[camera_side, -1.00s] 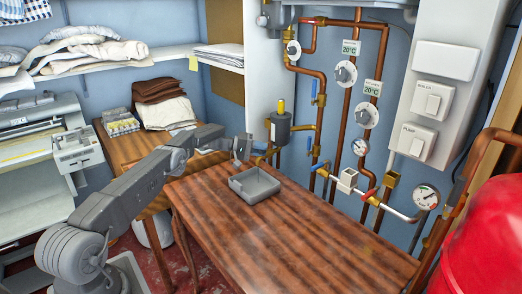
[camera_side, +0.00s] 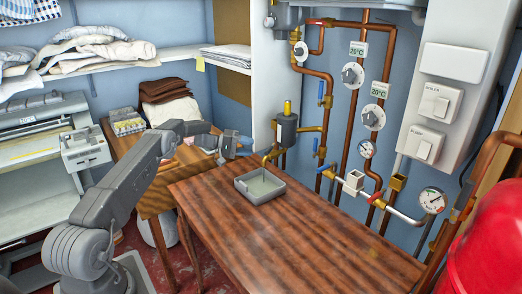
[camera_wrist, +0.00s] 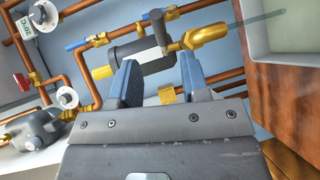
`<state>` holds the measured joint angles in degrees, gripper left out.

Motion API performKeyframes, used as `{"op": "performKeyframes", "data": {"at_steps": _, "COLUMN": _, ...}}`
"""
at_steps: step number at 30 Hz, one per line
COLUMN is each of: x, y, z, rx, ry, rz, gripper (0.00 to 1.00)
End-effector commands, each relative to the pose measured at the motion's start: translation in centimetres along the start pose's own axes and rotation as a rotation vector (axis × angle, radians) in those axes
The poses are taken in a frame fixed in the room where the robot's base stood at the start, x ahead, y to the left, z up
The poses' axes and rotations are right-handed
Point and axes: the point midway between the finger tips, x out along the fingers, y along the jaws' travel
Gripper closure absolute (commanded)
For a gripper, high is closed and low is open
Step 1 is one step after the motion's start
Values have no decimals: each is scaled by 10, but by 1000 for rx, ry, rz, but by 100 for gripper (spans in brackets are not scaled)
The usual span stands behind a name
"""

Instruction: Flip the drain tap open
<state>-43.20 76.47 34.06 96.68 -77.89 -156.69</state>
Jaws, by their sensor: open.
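The drain tap (camera_wrist: 205,38) is brass with a curved spout, at the end of a grey cylinder (camera_wrist: 140,55). A dark lever (camera_wrist: 158,28) crosses the brass line at the tap. A thin translucent streak (camera_wrist: 262,18) runs from the spout towards the grey tray (camera_wrist: 305,52). In the side view the cylinder (camera_side: 286,130) stands above the tray's (camera_side: 243,186) back edge, and the tray's inside looks pale green. My gripper (camera_side: 238,145) is open and empty, just left of the tap. Its fingers (camera_wrist: 160,62) show apart, with the cylinder and lever beyond them.
The wooden table (camera_side: 290,235) is clear apart from the tray. Copper pipes (camera_side: 328,120) with blue levers, dials and gauges line the wall on the right. A red tank (camera_side: 490,225) stands at front right. Folded towels (camera_side: 173,110) lie on the stand behind my arm.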

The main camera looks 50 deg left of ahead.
Motion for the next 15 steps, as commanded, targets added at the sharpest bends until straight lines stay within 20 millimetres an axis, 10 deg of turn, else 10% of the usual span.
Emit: {"op": "performKeyframes", "data": {"at_steps": 15, "x": -60, "y": 0, "z": 0, "rx": 1, "ry": -1, "rz": 0, "gripper": 58}}
